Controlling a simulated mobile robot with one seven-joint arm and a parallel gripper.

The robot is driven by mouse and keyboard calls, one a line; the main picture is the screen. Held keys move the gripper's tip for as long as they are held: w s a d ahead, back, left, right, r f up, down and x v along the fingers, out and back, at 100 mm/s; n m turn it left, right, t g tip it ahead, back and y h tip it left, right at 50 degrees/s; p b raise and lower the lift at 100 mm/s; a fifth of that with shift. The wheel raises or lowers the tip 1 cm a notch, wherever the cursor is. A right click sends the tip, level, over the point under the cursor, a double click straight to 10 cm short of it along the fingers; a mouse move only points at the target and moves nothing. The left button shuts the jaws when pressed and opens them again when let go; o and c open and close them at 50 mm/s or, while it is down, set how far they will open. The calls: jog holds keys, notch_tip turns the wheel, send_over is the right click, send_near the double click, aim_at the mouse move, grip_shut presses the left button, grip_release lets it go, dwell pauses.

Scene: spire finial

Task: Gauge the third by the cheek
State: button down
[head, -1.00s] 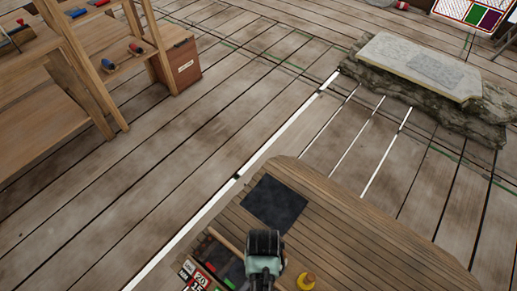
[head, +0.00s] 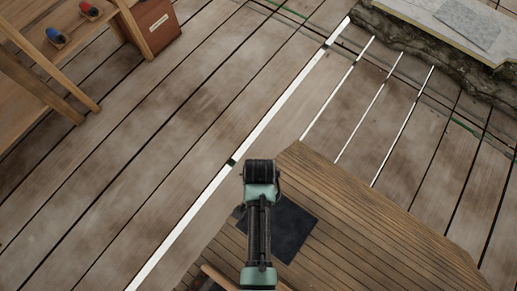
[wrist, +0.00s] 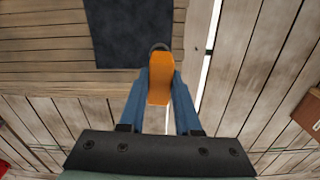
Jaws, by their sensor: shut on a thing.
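My gripper (wrist: 161,72) shows in the wrist view with its two blue fingers shut on an orange piece (wrist: 160,88). A dark rounded end shows just beyond the orange piece; I cannot tell what the whole thing is. It is held over the edge of the wooden bench top (wrist: 40,55), close to a dark mat (wrist: 128,30). In the head view my arm hides the fingers and the held piece. The mat (head: 290,232) lies on the bench top (head: 365,225) there. No part labelled third or cheek can be made out.
A long white strip (head: 200,200) with dark marks crosses the plank floor, with thinner white lines (head: 360,110) beside it. A stone block (head: 425,45) with a pale slab stands upper right. A wooden rack (head: 60,65) and brown box (head: 152,25) stand upper left. Floor between is clear.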

jog(key=f+m+b, duration=0.1)
jog(key=f+m, duration=0.1)
jog(key=m, duration=0.1)
jog(key=s+f+m+b, duration=0.1)
jog(key=f+m+b, duration=0.1)
jog(key=f, duration=0.1)
jog(key=shift+f+m, duration=0.1)
jog(key=shift+m, duration=0.3)
jog(key=shift+s+a+f+m+b, duration=0.15)
jog(key=shift+f+m+b, duration=0.2)
jog(key=shift+m, duration=0.2)
jog(key=shift+s+d+f+m+b, duration=0.1)
jog(key=shift+s+f+m+b, duration=0.1)
jog(key=shift+m+b, duration=0.3)
notch_tip(320, 180, down, 5)
jog(key=b, duration=0.5)
jog(key=shift+w, duration=0.1)
jog(key=shift+f, duration=0.15)
jog(key=shift+f+b, duration=1.1)
jog(key=shift+f, duration=0.4)
